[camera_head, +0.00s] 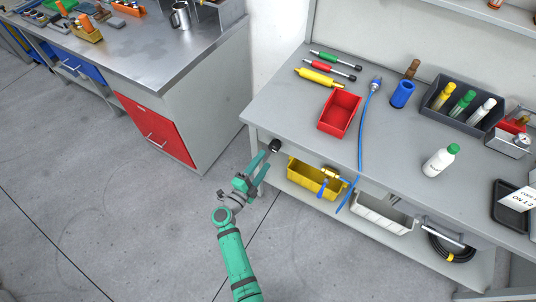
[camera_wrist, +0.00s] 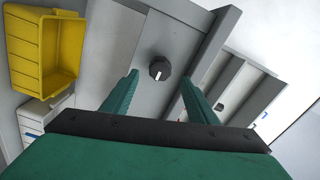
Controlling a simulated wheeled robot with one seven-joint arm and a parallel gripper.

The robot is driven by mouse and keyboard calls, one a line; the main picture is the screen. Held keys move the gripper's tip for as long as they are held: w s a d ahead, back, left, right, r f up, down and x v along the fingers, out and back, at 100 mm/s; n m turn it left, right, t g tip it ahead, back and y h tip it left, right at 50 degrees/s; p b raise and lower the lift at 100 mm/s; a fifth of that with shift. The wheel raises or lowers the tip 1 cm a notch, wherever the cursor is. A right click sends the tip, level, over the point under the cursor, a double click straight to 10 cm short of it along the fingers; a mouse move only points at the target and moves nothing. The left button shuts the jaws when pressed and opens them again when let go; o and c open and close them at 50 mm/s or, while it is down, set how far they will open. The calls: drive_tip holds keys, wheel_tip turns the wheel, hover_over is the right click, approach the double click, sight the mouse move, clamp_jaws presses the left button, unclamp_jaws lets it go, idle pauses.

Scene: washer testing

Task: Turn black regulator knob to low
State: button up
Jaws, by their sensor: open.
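The black regulator knob (camera_head: 275,145) sits on the front edge of the grey workbench, near its left corner. In the wrist view the knob (camera_wrist: 160,68) is dark and faceted, with a white mark on its face. My green gripper (camera_head: 262,168) is open and close in front of the knob in the head view. In the wrist view its two fingers (camera_wrist: 160,92) are spread, with the knob beyond the tips and between their lines. The fingers look apart from the knob. No low label can be read.
A yellow bin (camera_head: 313,178) with a brass-and-blue valve hangs under the bench, right of my gripper. A blue hose (camera_head: 366,130) drops over the bench edge. A red tray (camera_head: 339,113) stands on top. A cabinet with a red drawer (camera_head: 155,130) is at left; open floor lies between.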

drive_tip(key=shift+v, duration=1.55)
drive_tip(key=shift+d, duration=0.1)
drive_tip(key=s+d+r+n+y, duration=0.1)
drive_tip(key=s+r+n+y, duration=0.2)
drive_tip(key=s, duration=0.9)
drive_tip(key=s+d+r+n+y, duration=0.2)
drive_tip(key=s+r+n, duration=0.4)
drive_tip(key=s+n, duration=0.5)
drive_tip(key=s+d+r+n+y, duration=0.2)
drive_tip(key=s+r+n, duration=0.3)
drive_tip(key=s, duration=1)
drive_tip(key=shift+r+n+g+y, duration=0.3)
drive_tip(key=shift+n+y, duration=0.6)
drive_tip(key=shift+d, duration=0.1)
drive_tip(key=c, duration=0.6)
drive_tip(key=shift+o, duration=0.2)
drive_tip(key=shift+d, duration=0.2)
